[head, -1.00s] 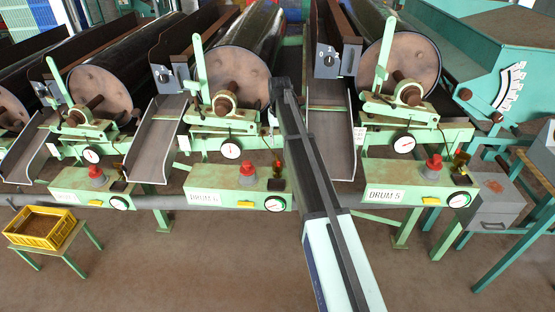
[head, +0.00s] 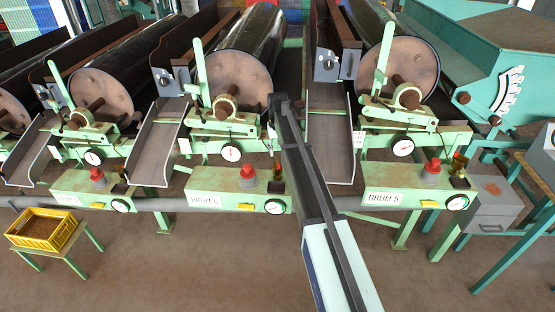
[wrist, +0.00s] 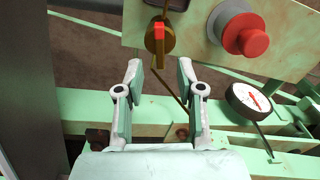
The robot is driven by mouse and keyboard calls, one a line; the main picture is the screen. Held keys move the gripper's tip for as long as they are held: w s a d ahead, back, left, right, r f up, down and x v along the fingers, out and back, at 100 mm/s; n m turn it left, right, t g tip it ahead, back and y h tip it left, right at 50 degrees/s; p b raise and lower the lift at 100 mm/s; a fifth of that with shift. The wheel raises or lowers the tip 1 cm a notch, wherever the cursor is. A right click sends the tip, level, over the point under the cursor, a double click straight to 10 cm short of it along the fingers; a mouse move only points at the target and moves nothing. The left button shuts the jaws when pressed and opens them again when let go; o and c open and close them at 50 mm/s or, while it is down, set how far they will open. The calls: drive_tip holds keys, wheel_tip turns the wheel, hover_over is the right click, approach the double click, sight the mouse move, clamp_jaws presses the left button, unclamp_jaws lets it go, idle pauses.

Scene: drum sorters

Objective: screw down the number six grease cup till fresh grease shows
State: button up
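My gripper (wrist: 160,68) is open and empty in the wrist view, its two pale fingers apart. Just beyond the fingertips is a round brass fitting (wrist: 154,40) with a red bar, on the edge of the green panel; I cannot tell whether it is the grease cup. The gripper is not touching it. In the head view the panel labelled DRUM 6 (head: 205,200) stands at the centre, with a dark fitting (head: 277,186) at its right end, partly behind my arm. My gripper is mostly hidden behind the arm there. No fresh grease can be made out.
A red button (head: 248,173) on a grey base sits on the panel, and shows in the wrist view (wrist: 245,36). A white dial (head: 231,152) is above it. A green beam (wrist: 80,127) crosses below the fingers. DRUM 5's panel (head: 415,200) stands right; a yellow crate (head: 65,238) lower left.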

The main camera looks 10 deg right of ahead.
sight(278, 165)
drive_tip(key=shift+f+p, duration=0.45)
drive_tip(key=shift+f, duration=2.45)
clamp_jaws()
